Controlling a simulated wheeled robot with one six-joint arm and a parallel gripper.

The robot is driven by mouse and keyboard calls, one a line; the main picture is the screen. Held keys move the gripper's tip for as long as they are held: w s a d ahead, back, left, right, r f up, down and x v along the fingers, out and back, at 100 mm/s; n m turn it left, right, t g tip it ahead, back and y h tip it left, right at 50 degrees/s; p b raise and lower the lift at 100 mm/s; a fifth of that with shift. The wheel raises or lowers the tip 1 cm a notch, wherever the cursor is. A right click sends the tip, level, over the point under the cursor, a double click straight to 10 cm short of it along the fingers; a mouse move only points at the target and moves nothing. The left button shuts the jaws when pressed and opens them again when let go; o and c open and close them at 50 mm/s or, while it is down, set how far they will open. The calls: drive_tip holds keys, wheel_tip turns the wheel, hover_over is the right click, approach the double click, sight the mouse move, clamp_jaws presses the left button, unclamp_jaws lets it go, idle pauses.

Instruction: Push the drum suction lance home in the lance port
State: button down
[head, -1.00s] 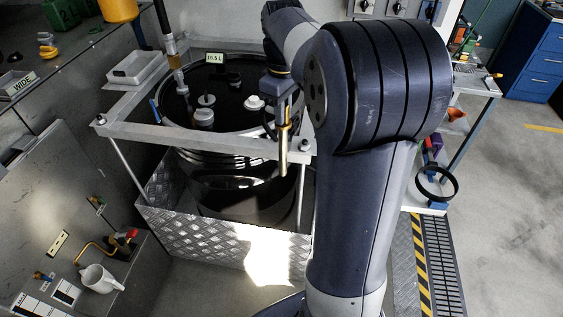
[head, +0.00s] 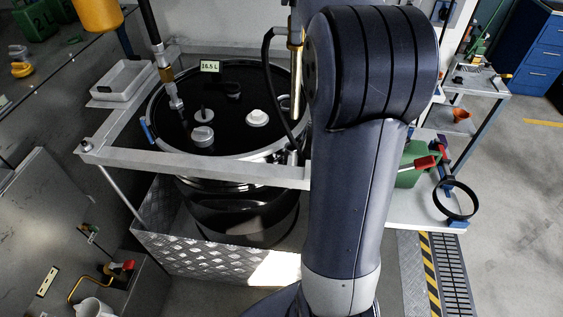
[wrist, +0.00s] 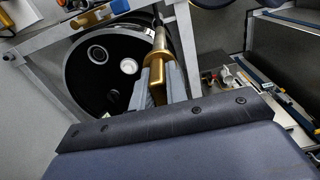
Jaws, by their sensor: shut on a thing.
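The brass-coloured suction lance (head: 296,80) is upright above the right side of the black drum (head: 186,205), beside my arm. A black hose (head: 270,75) loops down beside it. In the wrist view my gripper (wrist: 157,84) is shut on the lance (wrist: 159,48); in the head view my arm hides the gripper. The drum's black lid (head: 225,148) carries a grey cap (head: 202,136), a white cap (head: 257,118) and a dark round fitting (head: 232,90). A ringed round fitting (wrist: 97,54) shows in the wrist view. I cannot tell which is the lance port.
A pale frame (head: 200,166) surrounds the drum top, with a white tray (head: 124,82) at its left corner. A second tube with a brass collar (head: 166,74) stands at the lid's left. A side table (head: 425,208) stands right of my arm.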

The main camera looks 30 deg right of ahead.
sight(292, 117)
drive_tip(key=shift+w, duration=0.55)
drive_tip(key=shift+s, duration=0.1)
wheel_tip(292, 117, down, 23)
drive_tip(key=shift+f+b, duration=0.2)
drive_tip(key=shift+b, duration=0.7)
drive_tip(key=shift+f+p, duration=0.35)
drive_tip(key=shift+f, duration=1.8)
drive_tip(key=shift+f, duration=0.2)
drive_tip(key=c, duration=1.4)
unclamp_jaws()
